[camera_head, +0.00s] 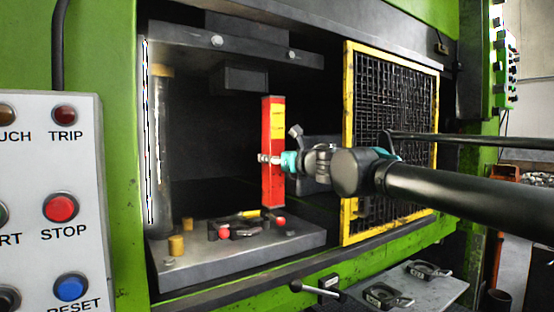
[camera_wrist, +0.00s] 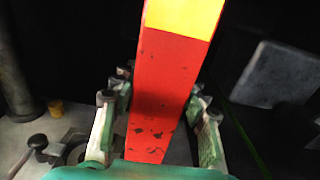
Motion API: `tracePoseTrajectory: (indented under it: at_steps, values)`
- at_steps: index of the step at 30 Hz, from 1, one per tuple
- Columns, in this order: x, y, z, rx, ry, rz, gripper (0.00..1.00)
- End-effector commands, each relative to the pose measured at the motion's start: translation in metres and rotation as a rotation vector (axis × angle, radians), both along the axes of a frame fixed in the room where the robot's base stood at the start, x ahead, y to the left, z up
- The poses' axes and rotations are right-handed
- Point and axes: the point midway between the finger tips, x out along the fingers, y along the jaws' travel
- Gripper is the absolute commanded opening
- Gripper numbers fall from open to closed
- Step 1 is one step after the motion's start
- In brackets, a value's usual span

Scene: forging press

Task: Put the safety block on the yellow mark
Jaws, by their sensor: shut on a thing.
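The safety block is a tall red bar with yellow patches (camera_head: 273,187), standing upright inside the press opening in the head view. My gripper (camera_head: 266,158) is shut on it around mid-height, coming from the right. In the wrist view the red block (camera_wrist: 163,95) runs between the two fingers (camera_wrist: 158,115), with its yellow part at the top. A yellow strip (camera_head: 248,213), which looks like the yellow mark, shows on the press bed left of the block's lower end. The block's lower end is close to the bed; I cannot tell whether it touches.
The grey press bed (camera_head: 240,254) carries dark clamps, red knobs and a yellow peg (camera_head: 176,245). The upper ram (camera_head: 240,80) hangs above. A yellow-framed mesh guard (camera_head: 347,150) stands at the right, behind my arm. A grey column (camera_head: 162,150) is at the left.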

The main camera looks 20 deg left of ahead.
Motion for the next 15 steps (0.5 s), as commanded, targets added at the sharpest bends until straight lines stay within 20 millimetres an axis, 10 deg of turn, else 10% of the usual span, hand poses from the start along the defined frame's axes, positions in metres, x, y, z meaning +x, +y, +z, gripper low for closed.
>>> tracePoseTrajectory:
  at_steps: [15]
  values:
    - [0.036, 0.032, -0.005, 0.0, 0.0, 0.0, 0.0]
